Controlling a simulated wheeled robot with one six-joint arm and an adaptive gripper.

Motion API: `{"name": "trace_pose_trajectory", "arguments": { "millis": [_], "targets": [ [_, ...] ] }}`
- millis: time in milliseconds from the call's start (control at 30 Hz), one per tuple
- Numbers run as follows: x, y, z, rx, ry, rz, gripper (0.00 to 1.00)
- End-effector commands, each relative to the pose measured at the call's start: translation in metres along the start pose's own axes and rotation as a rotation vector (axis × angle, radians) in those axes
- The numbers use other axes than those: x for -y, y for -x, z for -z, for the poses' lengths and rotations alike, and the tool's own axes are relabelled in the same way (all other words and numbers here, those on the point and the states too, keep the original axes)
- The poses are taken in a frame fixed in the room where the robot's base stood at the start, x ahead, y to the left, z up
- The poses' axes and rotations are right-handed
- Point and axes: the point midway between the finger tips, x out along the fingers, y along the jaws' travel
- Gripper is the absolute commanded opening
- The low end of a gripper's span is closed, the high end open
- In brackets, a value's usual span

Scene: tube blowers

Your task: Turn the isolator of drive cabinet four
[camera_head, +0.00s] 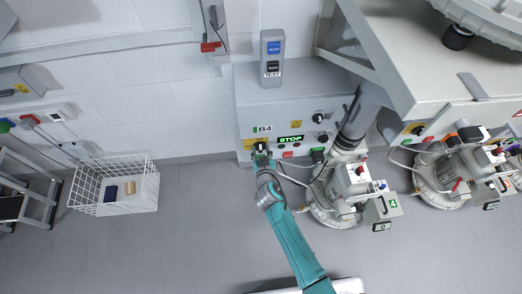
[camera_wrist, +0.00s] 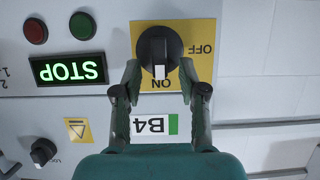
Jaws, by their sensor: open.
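The knob's white pointer is towards ON. My gripper (camera_wrist: 160,70) is open, one fingertip on each side of the knob's lower part. I cannot tell whether the fingertips touch it. In the head view my gripper (camera_head: 260,150) partly hides the isolator.
A lit green STOP display (camera_wrist: 67,69), a red button (camera_wrist: 35,31), a green button (camera_wrist: 82,26) and a small black knob (camera_wrist: 43,151) are beside the isolator. Blowers (camera_head: 345,190) stand to the right. A white wire basket (camera_head: 112,185) is on the floor at left.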

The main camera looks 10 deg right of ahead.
Motion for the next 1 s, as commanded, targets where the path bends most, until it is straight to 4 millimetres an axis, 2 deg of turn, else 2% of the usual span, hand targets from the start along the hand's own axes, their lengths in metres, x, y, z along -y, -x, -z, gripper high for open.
{"name": "trace_pose_trajectory", "arguments": {
  "millis": [367, 533, 567, 1000],
  "targets": [
    [0.0000, -0.0052, -0.0003, 0.001, 0.000, 0.000, 0.42],
    [0.0000, -0.0052, -0.0002, 0.000, 0.000, 0.000, 0.02],
    [0.0000, -0.0052, -0.0001, 0.000, 0.000, 0.000, 0.00],
    [0.0016, -0.0056, 0.0005, -0.001, 0.036, -0.014, 0.00]
  ]
}}
